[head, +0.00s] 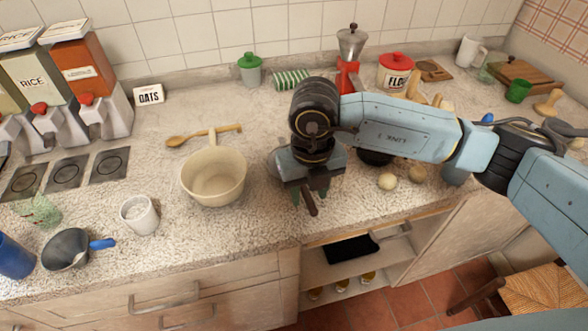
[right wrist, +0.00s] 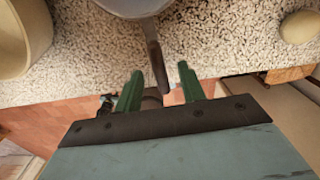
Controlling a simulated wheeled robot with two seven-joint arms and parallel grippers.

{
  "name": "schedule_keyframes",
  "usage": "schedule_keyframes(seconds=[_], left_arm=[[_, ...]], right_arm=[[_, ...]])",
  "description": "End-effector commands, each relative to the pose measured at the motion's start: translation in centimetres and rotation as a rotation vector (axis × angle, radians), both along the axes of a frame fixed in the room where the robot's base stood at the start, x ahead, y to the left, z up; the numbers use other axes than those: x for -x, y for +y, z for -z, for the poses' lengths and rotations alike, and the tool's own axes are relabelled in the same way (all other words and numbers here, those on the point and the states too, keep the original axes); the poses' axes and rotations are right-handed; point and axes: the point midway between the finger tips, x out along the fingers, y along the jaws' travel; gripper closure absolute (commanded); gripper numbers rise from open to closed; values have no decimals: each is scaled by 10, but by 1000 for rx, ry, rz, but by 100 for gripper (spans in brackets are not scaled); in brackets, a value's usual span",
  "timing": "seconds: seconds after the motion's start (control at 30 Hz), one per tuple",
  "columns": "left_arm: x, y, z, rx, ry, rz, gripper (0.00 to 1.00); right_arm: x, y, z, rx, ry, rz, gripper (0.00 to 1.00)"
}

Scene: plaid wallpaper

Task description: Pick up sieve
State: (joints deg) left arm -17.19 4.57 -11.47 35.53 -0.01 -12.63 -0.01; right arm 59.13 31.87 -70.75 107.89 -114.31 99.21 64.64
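A round grey pan-shaped thing (right wrist: 132,6) with a dark handle (right wrist: 155,55) lies at the counter's front edge in the right wrist view. I take it for the sieve, but its mesh cannot be made out. In the head view only its handle end (head: 311,206) shows; my right gripper hides the rest. My right gripper (head: 309,192) is above the counter edge, pointing down. In the right wrist view its green fingers (right wrist: 160,76) are apart, one on each side of the handle, with gaps visible. My left gripper is not in view.
A cream pot (head: 214,194) stands left of the gripper, with a wooden spoon (head: 190,138) behind it. Potatoes (head: 388,181) lie to the right. An open shelf is below.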

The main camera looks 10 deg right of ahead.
Motion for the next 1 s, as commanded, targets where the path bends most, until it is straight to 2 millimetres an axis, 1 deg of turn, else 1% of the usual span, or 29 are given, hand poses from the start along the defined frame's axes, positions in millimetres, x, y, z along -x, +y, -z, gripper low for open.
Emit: schedule_keyframes(seconds=[0.03,0.13,0.2,0.37,0.47,0.6,0.7,1.0], left_arm=[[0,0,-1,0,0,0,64],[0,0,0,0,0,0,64],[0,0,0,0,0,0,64],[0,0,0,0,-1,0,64],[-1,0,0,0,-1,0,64],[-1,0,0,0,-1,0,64],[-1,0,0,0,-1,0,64],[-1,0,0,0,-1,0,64]], right_arm=[[2,0,9,1,4,0,60],[1,0,22,0,2,1,60],[1,0,26,0,1,0,60],[1,0,26,0,0,0,60],[1,0,26,0,0,-1,70],[1,0,26,-1,0,-1,89],[1,0,26,-1,0,-1,100],[0,0,24,-1,-2,-1,100]])
